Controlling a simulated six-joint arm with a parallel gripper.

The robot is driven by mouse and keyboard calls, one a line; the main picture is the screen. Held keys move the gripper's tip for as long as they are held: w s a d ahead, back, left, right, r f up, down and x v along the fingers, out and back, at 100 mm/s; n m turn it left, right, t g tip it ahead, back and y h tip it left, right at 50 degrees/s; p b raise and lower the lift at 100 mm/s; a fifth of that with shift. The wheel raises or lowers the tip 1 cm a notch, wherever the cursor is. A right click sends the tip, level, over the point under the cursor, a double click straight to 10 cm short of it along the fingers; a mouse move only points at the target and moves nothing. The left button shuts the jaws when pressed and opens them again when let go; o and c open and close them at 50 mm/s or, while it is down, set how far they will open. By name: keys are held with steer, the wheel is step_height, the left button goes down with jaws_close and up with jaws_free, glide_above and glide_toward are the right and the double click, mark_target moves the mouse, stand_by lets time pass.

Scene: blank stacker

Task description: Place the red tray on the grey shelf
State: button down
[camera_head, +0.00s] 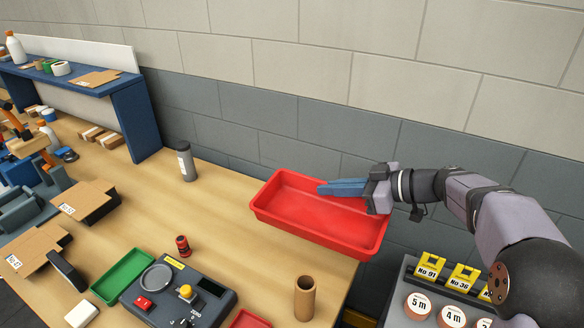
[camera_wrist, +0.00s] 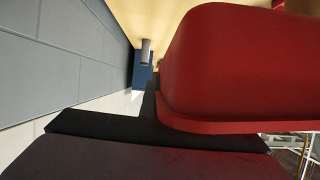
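The red tray (camera_head: 318,232) is upright at the table's right end, its right part reaching past the edge; I cannot tell whether it touches the table. My gripper (camera_head: 342,188) comes in from the right, its blue fingers lying close together over the tray's back right rim. In the wrist view the tray (camera_wrist: 235,70) fills the right side, with dark fingers at the bottom close against its rim. Whether they clamp the rim is hidden. A grey unit (camera_head: 398,300) stands low at the right; I cannot tell whether it is the grey shelf.
The grey unit carries yellow tags (camera_head: 428,268) and round labelled pieces (camera_head: 418,305). A brown tube (camera_head: 305,297) stands in front of the tray, a grey bottle (camera_head: 186,162) to its left. A control box (camera_head: 180,295) and green tray (camera_head: 123,275) lie front left. A block wall rises behind.

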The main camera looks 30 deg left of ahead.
steer(key=d+f+b, duration=0.1)
steer(key=d+f, duration=0.5)
steer(key=d, duration=0.6)
steer(key=d+f+b, duration=0.2)
steer(key=d+f, duration=0.5)
steer(key=d, duration=0.5)
steer(key=s+d+f+b, duration=0.1)
steer(key=s+d+f, duration=0.1)
steer(key=s+d, duration=0.3)
steer(key=s+d+f, duration=0.3)
steer(key=s+d, duration=0.2)
steer(key=d, duration=0.6)
steer(key=shift+s+f+m+b, duration=0.2)
steer(key=shift+f+m+b, duration=0.1)
steer(key=shift+b, duration=0.1)
steer(key=shift+f+b, duration=1.75)
steer(key=shift+f, duration=1.65)
steer(key=shift+f+b, duration=0.5)
steer(key=c, duration=2.4)
jaws_free()
steer(key=shift+c, duration=0.2)
steer(key=o, duration=0.5)
